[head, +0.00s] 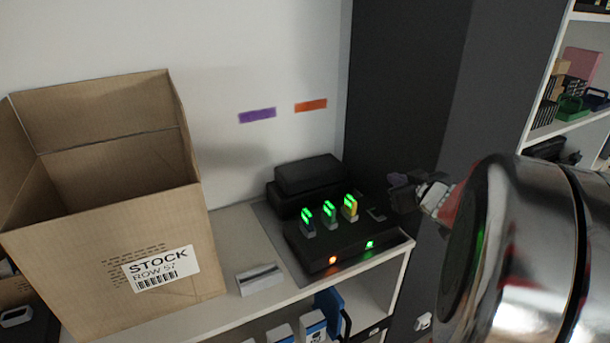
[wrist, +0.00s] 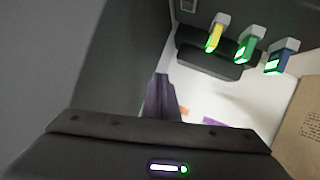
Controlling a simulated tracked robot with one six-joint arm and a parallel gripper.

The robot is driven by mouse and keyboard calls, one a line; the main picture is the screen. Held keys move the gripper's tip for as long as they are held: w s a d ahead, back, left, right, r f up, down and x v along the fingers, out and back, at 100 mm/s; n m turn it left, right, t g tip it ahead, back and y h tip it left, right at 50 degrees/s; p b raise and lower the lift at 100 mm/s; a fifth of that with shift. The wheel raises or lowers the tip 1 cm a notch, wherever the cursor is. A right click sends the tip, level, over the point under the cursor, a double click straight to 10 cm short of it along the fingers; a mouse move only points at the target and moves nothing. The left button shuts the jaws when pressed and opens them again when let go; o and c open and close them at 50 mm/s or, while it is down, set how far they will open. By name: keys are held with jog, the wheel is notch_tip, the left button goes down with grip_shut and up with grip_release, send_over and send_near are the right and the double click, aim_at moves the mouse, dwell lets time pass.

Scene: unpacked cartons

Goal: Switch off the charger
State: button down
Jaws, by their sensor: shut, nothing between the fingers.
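The charger (head: 320,250) is a low dark box on the white shelf. Three upright pieces stand in its top with lit green faces: a blue one (head: 307,222), a green one (head: 329,214) and a yellow one (head: 350,207). A small grey piece (head: 376,214) sits at the right end of its top. An orange light (head: 333,260) and a green light (head: 369,244) glow on its front. My gripper (head: 402,192) is shut and empty, above and right of the charger, apart from it. In the wrist view my shut fingers (wrist: 163,98) point past the lit pieces.
An open carton (head: 110,230) marked STOCK stands left of the charger. A small pale block (head: 260,279) lies between them. A black case (head: 308,174) stands behind the charger. A dark panel (head: 400,90) rises at the right. Purple (head: 257,115) and orange (head: 310,105) strips mark the wall.

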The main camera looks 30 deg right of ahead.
jog(key=s+d+f+y, duration=0.2)
jog(key=s+f+y, duration=0.2)
jog(key=s+f, duration=0.1)
jog(key=shift+d+f+n, duration=0.15)
jog(key=shift+f+n, duration=0.25)
jog(key=shift+f, duration=0.25)
send_over(384, 222)
notch_tip(384, 222, down, 4)
jog(key=shift+w+r, duration=0.1)
jog(key=shift+r, duration=0.15)
notch_tip(384, 222, down, 3)
jog(key=shift+f, duration=0.55)
